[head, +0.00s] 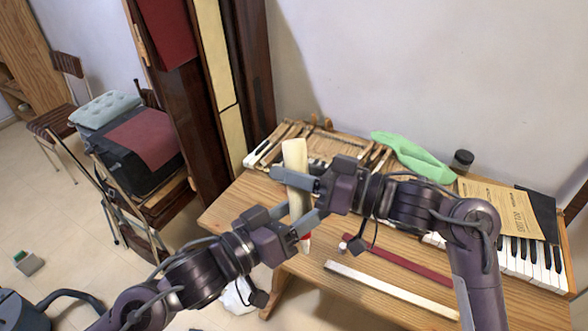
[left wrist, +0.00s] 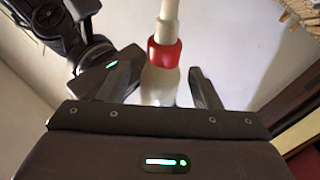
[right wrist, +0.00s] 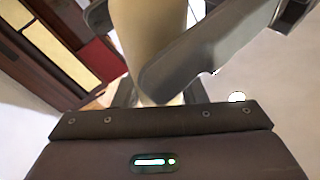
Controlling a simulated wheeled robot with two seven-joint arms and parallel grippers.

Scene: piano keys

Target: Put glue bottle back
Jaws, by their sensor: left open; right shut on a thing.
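The glue bottle (head: 295,155) is cream-white with a red collar near its nozzle. It is held upside down above the table's left front part, nozzle pointing down. My right gripper (head: 293,181) is shut on the bottle's body. My left gripper (head: 300,218) is open lower down, with its fingers on either side of the bottle near the collar. The left wrist view shows the red collar (left wrist: 164,54) and white nozzle beyond the left fingers. The right wrist view shows the bottle body (right wrist: 146,40), partly covered by a grey finger.

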